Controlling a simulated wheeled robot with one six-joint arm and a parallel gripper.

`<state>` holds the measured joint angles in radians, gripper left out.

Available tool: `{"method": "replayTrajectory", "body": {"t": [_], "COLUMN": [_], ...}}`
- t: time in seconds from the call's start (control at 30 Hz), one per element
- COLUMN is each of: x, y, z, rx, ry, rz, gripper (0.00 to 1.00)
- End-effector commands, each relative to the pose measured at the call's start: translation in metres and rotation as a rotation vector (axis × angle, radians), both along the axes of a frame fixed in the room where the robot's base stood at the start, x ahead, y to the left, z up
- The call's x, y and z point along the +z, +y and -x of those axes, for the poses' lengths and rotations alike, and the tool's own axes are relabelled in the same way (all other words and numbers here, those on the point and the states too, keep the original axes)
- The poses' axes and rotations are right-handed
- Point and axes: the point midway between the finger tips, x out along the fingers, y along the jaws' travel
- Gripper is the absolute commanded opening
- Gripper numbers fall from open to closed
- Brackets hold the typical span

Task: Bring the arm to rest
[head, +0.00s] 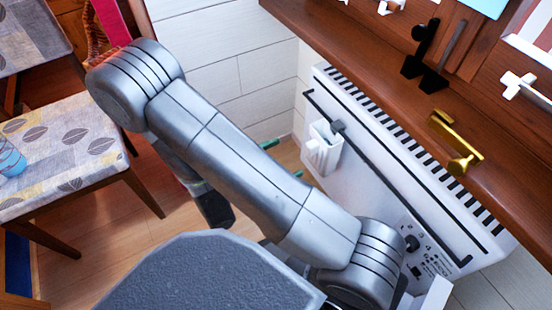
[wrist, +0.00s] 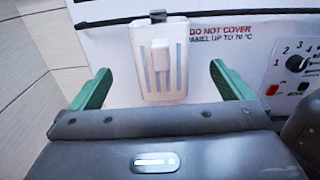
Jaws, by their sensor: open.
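My gripper (wrist: 160,68) is open, with its two green fingers spread apart and nothing between them. In the wrist view, a small white holder (wrist: 177,75) with a raised white block on its front hangs beyond the fingers, and I see no contact. In the head view, only the green tips of my gripper (head: 284,158) show past my grey arm, left of the white holder (head: 323,148). My arm stretches across the middle of the head view, and most of the gripper is hidden behind it.
A white panel heater (head: 375,165) with a dark rail stands under a wooden shelf (head: 375,65). At left is a leaf-patterned chair (head: 60,150) with a blue cup (head: 10,160).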

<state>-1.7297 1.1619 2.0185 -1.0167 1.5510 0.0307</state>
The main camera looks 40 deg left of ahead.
Motion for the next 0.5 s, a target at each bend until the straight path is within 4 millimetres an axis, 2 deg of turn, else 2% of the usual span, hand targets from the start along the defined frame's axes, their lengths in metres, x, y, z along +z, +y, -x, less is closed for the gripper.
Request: {"method": "replayTrajectory", "body": {"t": [0.2, 0.5], "x": [0.0003, -0.0002], "y": [0.0055, 0.0058], "z": [0.0133, 0.0144], "rx": [0.001, 0.000], "ry": [0.001, 0.001], "rz": [0.001, 0.000], "gripper": [1.00, 1.00]}}
